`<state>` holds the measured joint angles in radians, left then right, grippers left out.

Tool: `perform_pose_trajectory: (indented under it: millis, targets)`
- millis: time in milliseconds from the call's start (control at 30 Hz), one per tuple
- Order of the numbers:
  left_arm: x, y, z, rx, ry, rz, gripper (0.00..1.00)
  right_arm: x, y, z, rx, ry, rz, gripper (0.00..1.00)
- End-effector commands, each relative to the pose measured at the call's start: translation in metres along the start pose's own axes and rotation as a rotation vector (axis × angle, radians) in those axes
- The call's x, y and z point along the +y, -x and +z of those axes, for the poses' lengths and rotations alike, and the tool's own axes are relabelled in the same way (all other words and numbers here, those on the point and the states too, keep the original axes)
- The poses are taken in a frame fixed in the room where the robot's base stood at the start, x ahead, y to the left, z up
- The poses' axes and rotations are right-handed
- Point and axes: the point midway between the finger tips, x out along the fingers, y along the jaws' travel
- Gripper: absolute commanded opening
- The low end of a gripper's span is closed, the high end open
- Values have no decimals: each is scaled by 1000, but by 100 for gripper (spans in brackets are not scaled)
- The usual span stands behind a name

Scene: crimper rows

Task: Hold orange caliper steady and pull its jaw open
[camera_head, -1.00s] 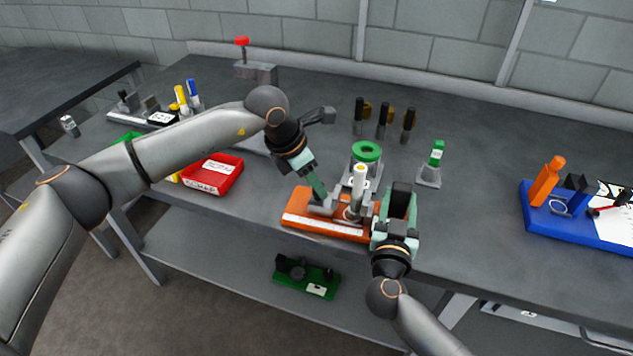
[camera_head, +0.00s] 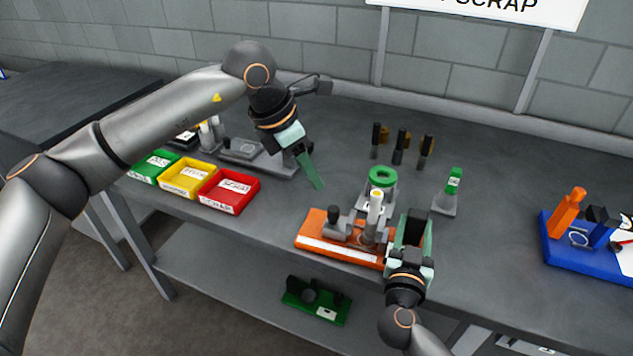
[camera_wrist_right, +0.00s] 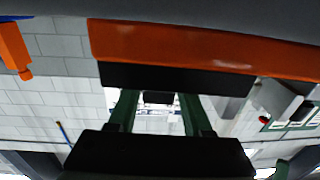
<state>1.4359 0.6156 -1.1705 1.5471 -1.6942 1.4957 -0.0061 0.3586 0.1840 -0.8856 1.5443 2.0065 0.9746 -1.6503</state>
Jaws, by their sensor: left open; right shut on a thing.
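The orange caliper (camera_head: 318,243) lies near the front edge of the bench, a long orange base with a pale strip along its front. A grey block with a dark knob (camera_head: 335,222) stands on its left part, and grey parts around a white upright cylinder (camera_head: 375,208) stand towards its right. My left gripper (camera_head: 312,172) is open and empty, above and left of the caliper, apart from it. My right gripper (camera_head: 411,232) is shut at the caliper's right end; its fingers partly hide that end. The orange base (camera_wrist_right: 200,45) also crosses the right wrist view.
A green ring on a grey stand (camera_head: 381,178) stands behind the caliper, with a green-topped grey piece (camera_head: 449,190) to the right. Red (camera_head: 229,206), yellow (camera_head: 188,193) and green bins stand left. A blue tray (camera_head: 580,265) is at right. A green-based item lies on the lower shelf.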

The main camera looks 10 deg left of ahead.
Motion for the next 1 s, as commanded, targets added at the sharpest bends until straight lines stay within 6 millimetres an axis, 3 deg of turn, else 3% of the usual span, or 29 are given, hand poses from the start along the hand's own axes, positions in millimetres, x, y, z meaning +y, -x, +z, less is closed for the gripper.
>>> perform_pose_trajectory:
  millis: [400,433,733,1000]
  targets:
    - [0,4,0,-1,0,0,44,1,0,0,0,2,3,0]
    - [0,4,0,-1,0,0,44,1,0,0,0,2,3,51]
    - [0,4,0,0,0,0,44,0,0,0,0,1,1,84]
    - [0,4,0,0,0,0,44,0,1,0,0,0,-1,85]
